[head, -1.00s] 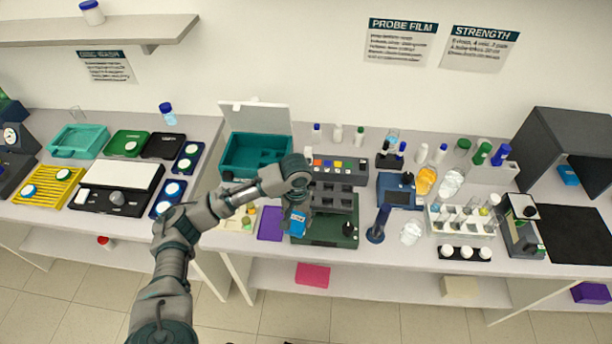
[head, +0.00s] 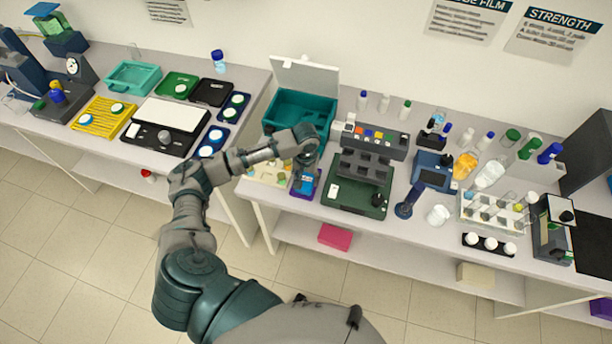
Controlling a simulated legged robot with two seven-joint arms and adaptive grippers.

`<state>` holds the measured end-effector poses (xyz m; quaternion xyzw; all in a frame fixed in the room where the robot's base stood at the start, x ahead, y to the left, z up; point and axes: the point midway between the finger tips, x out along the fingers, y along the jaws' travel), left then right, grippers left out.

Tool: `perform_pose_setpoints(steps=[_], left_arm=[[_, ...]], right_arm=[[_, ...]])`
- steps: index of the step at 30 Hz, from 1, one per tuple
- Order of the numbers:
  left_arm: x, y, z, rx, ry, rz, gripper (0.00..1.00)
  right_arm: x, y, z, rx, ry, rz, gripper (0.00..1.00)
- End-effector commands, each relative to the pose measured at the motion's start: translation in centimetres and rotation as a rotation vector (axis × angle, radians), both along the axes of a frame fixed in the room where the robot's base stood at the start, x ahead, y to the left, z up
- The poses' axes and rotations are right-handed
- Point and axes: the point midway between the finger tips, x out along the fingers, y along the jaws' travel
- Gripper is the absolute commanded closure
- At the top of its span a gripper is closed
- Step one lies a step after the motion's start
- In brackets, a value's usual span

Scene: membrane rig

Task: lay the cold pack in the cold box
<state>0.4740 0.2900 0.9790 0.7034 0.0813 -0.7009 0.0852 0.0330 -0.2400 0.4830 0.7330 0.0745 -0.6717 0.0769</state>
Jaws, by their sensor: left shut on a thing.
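The cold pack (head: 306,185) is a small blue block with a pale patch. My left gripper (head: 304,172) is shut on it and holds it over a purple mat (head: 294,193) near the bench's front edge; the gap below is hard to tell. The cold box (head: 270,112) is a teal box at the back of the bench, with its white lid (head: 305,75) raised. It stands behind my left gripper, and my left forearm crosses in front of it, hiding part of its front. My right gripper is not in view.
A dark green rig (head: 342,198) with grey blocks stands just right of the purple mat. A grey button unit (head: 375,140) stands behind the rig. A cream tray (head: 262,174) with small items lies to the left. A gap separates this bench from the left one.

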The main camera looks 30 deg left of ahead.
Motion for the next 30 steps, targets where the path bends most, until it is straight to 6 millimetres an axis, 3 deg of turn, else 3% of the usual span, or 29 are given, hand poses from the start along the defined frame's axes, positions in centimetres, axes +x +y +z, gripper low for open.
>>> perform_pose_setpoints(steps=[6, 15, 23, 24, 26, 30], left_arm=[[2.3, 1.4, -0.2, 0.0, 0.0, 0.0, 0.83], [2.3, 1.4, -3.6, 0.002, 0.003, -0.002, 0.83], [2.3, 1.4, -3.8, 0.001, 0.0, -0.002, 0.83], [2.3, 1.4, -3.9, 0.001, 0.0, -0.002, 0.35], [2.3, 1.4, -3.9, 0.001, 0.0, -0.002, 0.2], [2.3, 1.4, -3.9, 0.001, 0.0, -0.002, 0.17]], right_arm=[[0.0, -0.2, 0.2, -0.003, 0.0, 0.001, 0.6], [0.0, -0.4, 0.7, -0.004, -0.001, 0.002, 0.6], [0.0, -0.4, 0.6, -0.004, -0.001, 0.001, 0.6], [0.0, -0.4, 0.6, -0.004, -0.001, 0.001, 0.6], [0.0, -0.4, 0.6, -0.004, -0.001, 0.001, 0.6], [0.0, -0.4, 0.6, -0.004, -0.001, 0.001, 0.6]])
